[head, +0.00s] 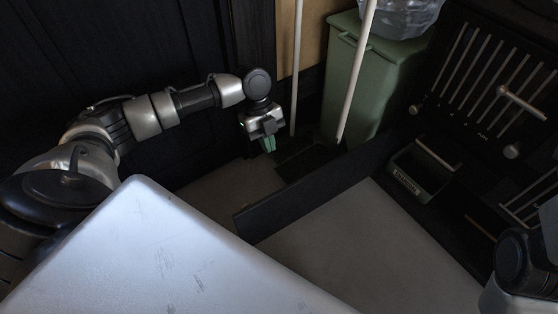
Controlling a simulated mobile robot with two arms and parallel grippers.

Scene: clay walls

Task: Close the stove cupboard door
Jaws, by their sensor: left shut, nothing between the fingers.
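The stove (470,125) is a dark unit at the right with pale knobs and light bars on its front. Low on it, a compartment holds a dark green box with a label (408,183). A dark upright panel (310,191), which looks like the stove cupboard door, stands out from the stove toward the middle of the picture, so it is open. My left gripper (268,144) has greenish fingers, is shut and empty, and hangs beyond the panel's free end, apart from it. Part of my right arm shows at the lower right; its gripper is out of view.
A green bin (362,80) with a clear plastic bag (402,17) stands at the back, beside the stove. Dark wall panelling (110,50) is behind my left arm. Bare grey floor (370,240) lies right of the panel.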

